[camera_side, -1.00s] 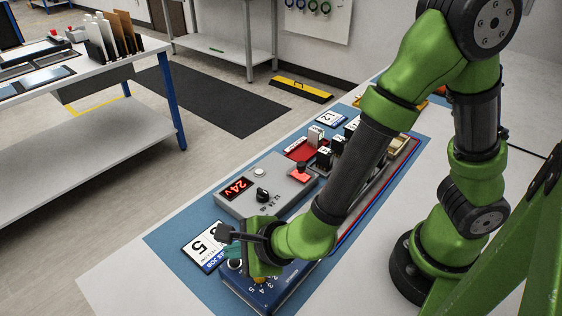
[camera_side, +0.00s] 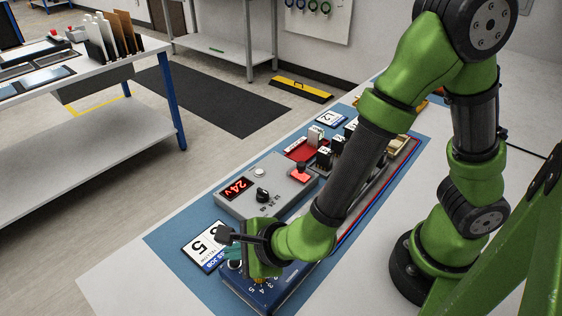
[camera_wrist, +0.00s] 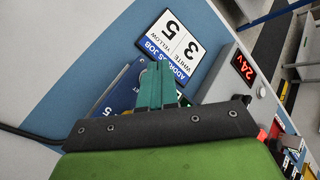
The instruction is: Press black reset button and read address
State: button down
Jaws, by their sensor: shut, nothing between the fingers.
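My gripper (camera_side: 234,252) is shut and empty, its teal fingers together over the left end of a blue box (camera_side: 262,296). In the wrist view the shut fingers (camera_wrist: 156,86) cover part of the blue box (camera_wrist: 122,92). A round black button (camera_side: 235,265) shows just below the fingertips in the side view; I cannot tell whether they touch it. A white and blue address card (camera_side: 203,248) lies beside the box. In the wrist view this card (camera_wrist: 172,46) reads "ADDRESS JOB", "WHITE", "YELLOW", 3 and 5. My gripper hides much of the box top.
A grey power unit (camera_side: 283,186) showing 24V, with a black knob and a red part, stands behind the box. Black modules (camera_side: 324,157) and another card (camera_side: 331,119) lie farther back. The blue mat (camera_side: 170,240) is clear at left.

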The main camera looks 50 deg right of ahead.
aim_at(238, 264)
jog(key=shift+f, duration=0.25)
jog(key=shift+f, duration=0.4)
dwell(0.5)
jog(key=shift+r, duration=0.8)
jog(key=shift+r, duration=2.55)
